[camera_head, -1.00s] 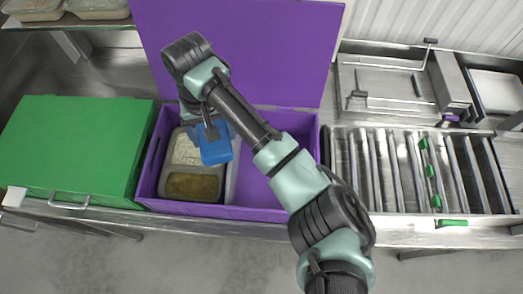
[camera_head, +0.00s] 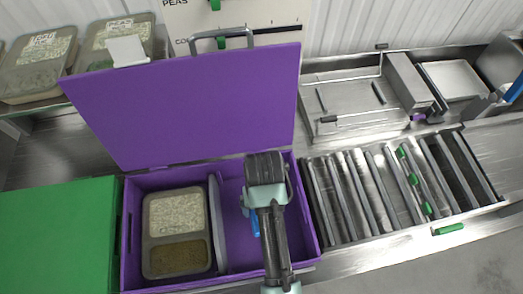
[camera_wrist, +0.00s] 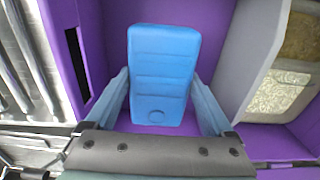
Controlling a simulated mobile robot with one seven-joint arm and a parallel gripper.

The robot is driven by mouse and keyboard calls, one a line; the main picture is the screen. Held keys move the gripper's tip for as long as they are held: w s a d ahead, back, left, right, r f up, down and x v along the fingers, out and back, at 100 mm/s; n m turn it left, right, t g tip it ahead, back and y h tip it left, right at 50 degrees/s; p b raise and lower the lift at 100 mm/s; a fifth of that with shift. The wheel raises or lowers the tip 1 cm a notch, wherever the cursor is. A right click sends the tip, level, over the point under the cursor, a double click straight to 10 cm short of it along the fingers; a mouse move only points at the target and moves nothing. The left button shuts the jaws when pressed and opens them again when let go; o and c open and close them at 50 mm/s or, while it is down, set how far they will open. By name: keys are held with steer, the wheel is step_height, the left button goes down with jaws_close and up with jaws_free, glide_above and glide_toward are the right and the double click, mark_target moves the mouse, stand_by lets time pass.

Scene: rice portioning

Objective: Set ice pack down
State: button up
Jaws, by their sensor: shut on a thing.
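A blue ice pack (camera_wrist: 161,75) stands out in the wrist view between the two blue fingers of my gripper (camera_wrist: 162,108). My gripper is shut on it. It is inside or just above the right compartment of the open purple box (camera_head: 310,215); I cannot tell whether it touches the floor. In the head view my arm hides nearly all of the pack, with only a sliver of blue showing. A grey divider (camera_head: 217,222) separates this compartment from the left one, where a two-part food tray (camera_head: 177,262) lies.
The purple lid (camera_head: 190,105) stands raised at the back. A green box (camera_head: 55,235) is at the left and a roller conveyor (camera_head: 375,190) at the right. Food trays labelled PEAS (camera_head: 38,62) sit on the back shelf.

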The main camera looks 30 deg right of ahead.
steer(key=shift+f, duration=3.6)
steer(key=shift+f, duration=0.1)
steer(key=o, duration=1.5)
steer(key=shift+f, duration=0.1)
steer(key=shift+c, duration=0.2)
step_height(320, 180, up, 12)
steer(key=shift+r, duration=0.2)
steer(key=shift+a, duration=0.1)
